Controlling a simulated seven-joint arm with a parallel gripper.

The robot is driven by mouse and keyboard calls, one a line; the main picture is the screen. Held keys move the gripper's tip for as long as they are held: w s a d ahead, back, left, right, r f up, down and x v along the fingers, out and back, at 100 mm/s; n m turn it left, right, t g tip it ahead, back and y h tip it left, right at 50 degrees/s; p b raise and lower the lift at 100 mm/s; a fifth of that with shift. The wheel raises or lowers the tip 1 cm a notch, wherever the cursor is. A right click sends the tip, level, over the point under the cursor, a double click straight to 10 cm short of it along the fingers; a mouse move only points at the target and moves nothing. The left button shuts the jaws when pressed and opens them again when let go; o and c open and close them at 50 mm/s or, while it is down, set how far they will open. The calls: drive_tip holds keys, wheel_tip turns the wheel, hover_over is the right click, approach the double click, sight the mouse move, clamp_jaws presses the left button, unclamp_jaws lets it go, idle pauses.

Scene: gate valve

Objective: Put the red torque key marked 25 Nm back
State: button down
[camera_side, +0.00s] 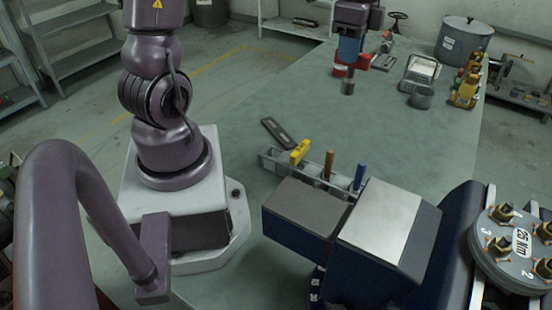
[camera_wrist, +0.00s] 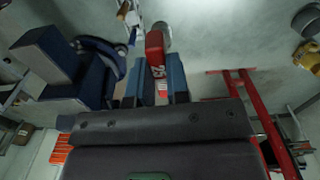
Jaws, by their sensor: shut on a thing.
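My gripper (camera_side: 350,58) is above the far part of the bench in the side view. Its two blue fingers are shut on the red torque key (camera_wrist: 154,48), marked 25, which also shows between the fingers in the wrist view. The key's grey socket end (camera_side: 348,87) hangs below the gripper. The grey rack (camera_side: 268,160) stands nearer on the bench, well away from the gripper. It holds a yellow key (camera_side: 300,151), a brown-handled key (camera_side: 328,164) and a blue-handled key (camera_side: 360,177). Any free slot is hard to make out.
The blue gate valve (camera_side: 385,235) and its round flange (camera_side: 521,245), with numbered nuts and a 25 Nm label, stand in front of the rack. A dark flat tool (camera_side: 277,133) lies behind it.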

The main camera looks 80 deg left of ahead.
drive_tip(key=s+a+f+n, duration=0.1)
drive_tip(key=s+a+f, duration=0.4)
drive_tip(key=s+f, duration=0.45)
drive_tip(key=shift+m, duration=0.8)
drive_tip(key=shift+s+d+f, duration=0.3)
drive_tip(key=shift+s+f, duration=0.55)
drive_tip(key=shift+f, duration=0.9)
drive_tip(key=shift+s+d+f, duration=0.3)
drive_tip(key=shift+s+f, duration=0.6)
drive_tip(key=shift+f, duration=0.9)
drive_tip(key=shift+s+d+f, duration=0.3)
drive_tip(key=shift+s+f, duration=0.55)
drive_tip(key=shift+f, duration=0.9)
drive_tip(key=shift+f, duration=0.1)
drive_tip(key=c, duration=1.1)
unclamp_jaws()
